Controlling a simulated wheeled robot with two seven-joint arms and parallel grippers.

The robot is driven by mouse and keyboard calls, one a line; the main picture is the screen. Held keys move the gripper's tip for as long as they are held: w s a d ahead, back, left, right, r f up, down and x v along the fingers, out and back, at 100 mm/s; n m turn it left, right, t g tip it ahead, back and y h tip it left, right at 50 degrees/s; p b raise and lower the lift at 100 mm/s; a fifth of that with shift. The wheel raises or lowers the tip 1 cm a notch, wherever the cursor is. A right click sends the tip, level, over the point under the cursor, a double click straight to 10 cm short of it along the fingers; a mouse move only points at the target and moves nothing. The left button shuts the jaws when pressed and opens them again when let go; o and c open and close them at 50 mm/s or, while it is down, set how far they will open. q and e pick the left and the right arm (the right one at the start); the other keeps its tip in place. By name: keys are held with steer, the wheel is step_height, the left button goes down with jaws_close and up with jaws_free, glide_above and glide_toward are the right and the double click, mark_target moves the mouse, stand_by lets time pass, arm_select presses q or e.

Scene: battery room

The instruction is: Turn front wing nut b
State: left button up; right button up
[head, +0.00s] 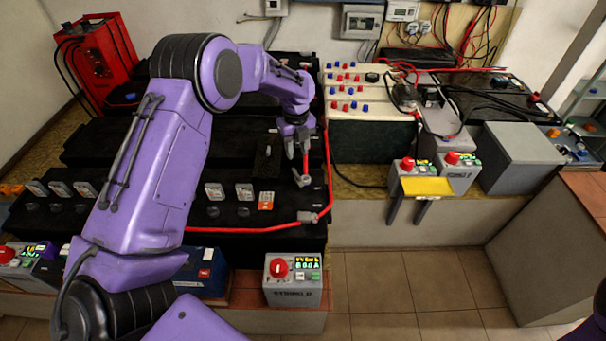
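My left gripper (301,172) points down at the front right part of the black battery bank (225,211). Its fingers are around or just above a small grey fitting near a black block (267,156). I cannot tell whether they touch or grip it. The wing nut is too small to make out; the fingers may be hiding it. My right gripper is out of view.
A grey unit with a red knob (294,279) stands in front of the bank. More grey units (405,172) and a yellow plate (426,187) are on the right ledge. A red charger (96,53) stands back left. The tiled floor (400,285) is clear.

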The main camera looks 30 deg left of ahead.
mark_target(298, 176)
arm_select(q)
step_height(298, 176, down, 10)
steer(key=shift+w+r+p, duration=0.15)
steer(key=shift+r+p, duration=0.05)
steer(key=shift+p, duration=0.8)
steer(key=shift+f, duration=0.6)
jaws_close()
